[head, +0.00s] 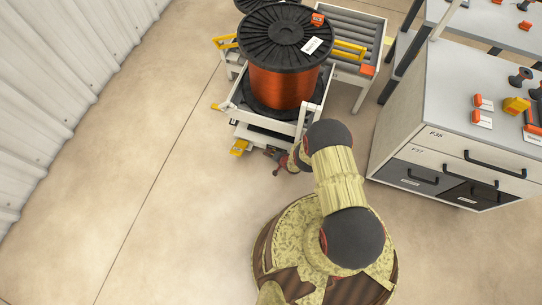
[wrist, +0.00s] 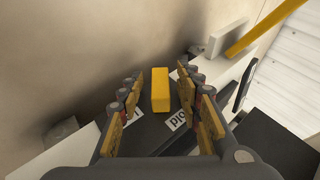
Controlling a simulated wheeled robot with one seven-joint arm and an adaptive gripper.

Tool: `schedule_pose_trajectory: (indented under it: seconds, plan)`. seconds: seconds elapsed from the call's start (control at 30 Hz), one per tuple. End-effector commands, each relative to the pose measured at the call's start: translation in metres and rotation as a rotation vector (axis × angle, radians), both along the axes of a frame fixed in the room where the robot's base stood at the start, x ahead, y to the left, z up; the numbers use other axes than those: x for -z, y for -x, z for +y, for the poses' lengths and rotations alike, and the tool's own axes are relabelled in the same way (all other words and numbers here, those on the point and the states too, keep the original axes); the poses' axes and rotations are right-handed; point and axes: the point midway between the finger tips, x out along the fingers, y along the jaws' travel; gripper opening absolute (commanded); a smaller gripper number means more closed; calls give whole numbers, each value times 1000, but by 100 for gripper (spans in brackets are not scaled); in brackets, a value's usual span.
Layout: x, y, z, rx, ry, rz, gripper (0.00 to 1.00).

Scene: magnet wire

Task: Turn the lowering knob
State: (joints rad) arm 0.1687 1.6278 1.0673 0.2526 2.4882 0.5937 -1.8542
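The knob (wrist: 160,90) is a yellow bar standing on a dark panel in the wrist view. It sits between the two fingers of my open gripper, with a gap on both sides. White labels lie left and right of it. The right label (wrist: 177,121) is partly covered, and the left one is mostly hidden by a finger. In the head view my gripper (head: 277,160) is low at the front of the cart (head: 240,110). I cannot clearly make out the knob there.
The cart carries a large copper wire spool (head: 285,85) with a black flange. A roller conveyor (head: 345,45) stands behind it. A drawer cabinet (head: 455,120) stands close on the right. The floor left of the cart is clear up to the corrugated wall (head: 60,80).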

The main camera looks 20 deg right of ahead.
Motion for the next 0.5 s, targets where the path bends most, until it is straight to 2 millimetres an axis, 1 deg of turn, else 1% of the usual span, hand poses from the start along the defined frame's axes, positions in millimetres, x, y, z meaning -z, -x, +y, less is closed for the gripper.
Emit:
schedule_pose_trajectory:
  seconds: [0.27, 0.5]
  plan:
    - [0, -1, 0, 0, 0, 0, 34]
    - [0, -1, 0, 0, 0, 0, 21]
